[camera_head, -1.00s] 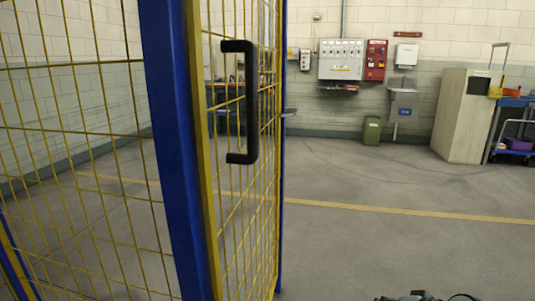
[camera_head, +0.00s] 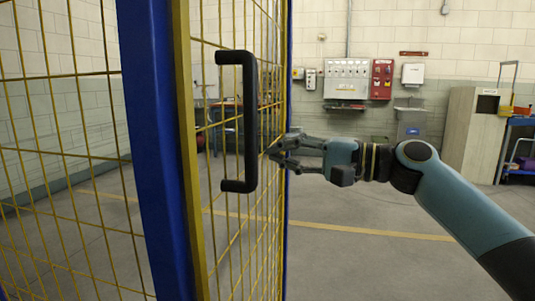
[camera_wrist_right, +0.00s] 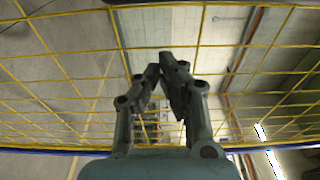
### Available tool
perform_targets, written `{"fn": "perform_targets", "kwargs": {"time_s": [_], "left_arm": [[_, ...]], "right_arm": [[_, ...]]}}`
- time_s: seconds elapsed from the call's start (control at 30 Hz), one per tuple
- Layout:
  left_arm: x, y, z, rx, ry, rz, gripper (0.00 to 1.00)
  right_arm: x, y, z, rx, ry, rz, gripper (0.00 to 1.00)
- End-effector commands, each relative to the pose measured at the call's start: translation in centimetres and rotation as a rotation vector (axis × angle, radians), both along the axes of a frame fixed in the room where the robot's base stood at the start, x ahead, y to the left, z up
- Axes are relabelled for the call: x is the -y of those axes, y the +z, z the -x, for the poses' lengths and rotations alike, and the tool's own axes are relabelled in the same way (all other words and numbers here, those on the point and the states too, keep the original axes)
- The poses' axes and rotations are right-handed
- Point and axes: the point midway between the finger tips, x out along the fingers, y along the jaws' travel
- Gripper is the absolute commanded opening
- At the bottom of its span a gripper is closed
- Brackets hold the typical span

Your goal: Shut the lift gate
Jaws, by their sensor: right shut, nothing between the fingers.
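The gate is a yellow wire-mesh panel (camera_head: 232,225) with a yellow frame, seen at a steep angle beside a blue post (camera_head: 150,150). A black bar handle (camera_head: 250,120) stands upright on its near side. My right gripper (camera_head: 273,151) reaches in from the right, at the mesh near the panel's far edge, beyond the handle. In the right wrist view its fingertips (camera_wrist_right: 164,72) are together and empty, close to the yellow mesh (camera_wrist_right: 75,90). I cannot tell whether they touch it. My left gripper is out of view.
Another yellow mesh panel (camera_head: 70,190) fills the left side. Along the back wall are a grey panel box (camera_head: 347,79), a red box (camera_head: 382,78) and a beige cabinet (camera_head: 473,130). The floor at right, with a yellow line (camera_head: 365,231), is clear.

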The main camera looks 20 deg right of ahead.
Motion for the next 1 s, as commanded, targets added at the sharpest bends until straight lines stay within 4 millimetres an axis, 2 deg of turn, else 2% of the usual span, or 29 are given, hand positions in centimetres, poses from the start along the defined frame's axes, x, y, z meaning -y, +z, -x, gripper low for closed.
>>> {"fn": "perform_targets", "kwargs": {"time_s": [0.13,0.23,0.43,1.0], "left_arm": [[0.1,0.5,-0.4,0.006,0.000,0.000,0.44],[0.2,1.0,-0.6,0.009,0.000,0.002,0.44],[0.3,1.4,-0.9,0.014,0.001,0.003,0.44],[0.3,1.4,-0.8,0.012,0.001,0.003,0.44]], "right_arm": [[-2.4,0.3,-2.1,0.001,0.001,-0.006,0.00],[-2.8,0.0,-0.1,-0.003,0.001,0.002,0.00],[-3.5,0.0,1.5,-0.001,-0.001,0.001,0.00],[-3.8,0.0,1.7,0.000,-0.001,0.000,0.00]]}}
